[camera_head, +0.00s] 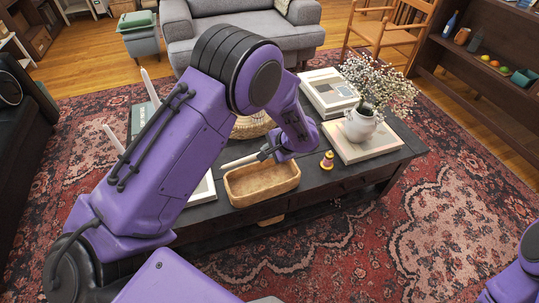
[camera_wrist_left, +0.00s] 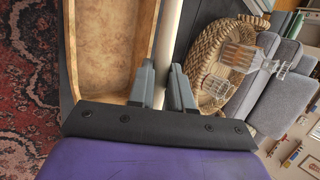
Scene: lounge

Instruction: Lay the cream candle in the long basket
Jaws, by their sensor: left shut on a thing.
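The cream candle (camera_head: 240,161) is a long thin stick held by my left gripper (camera_head: 266,152). In the left wrist view the candle (camera_wrist_left: 168,38) runs between the two grey fingers of the gripper (camera_wrist_left: 163,88). The long basket (camera_head: 263,201) is a shallow tan tray near the front edge of the dark table. The candle appears just beyond the basket's far rim in the head view and along its right wall in the wrist view (camera_wrist_left: 112,45). The basket looks empty where visible. The candle's height above the table is unclear. My right gripper is out of view.
A round woven tray (camera_wrist_left: 207,62) with glassware lies beyond the candle, partly hidden by my arm. A flower vase (camera_head: 361,126) stands on a book. White candles (camera_head: 150,88) rise at left.

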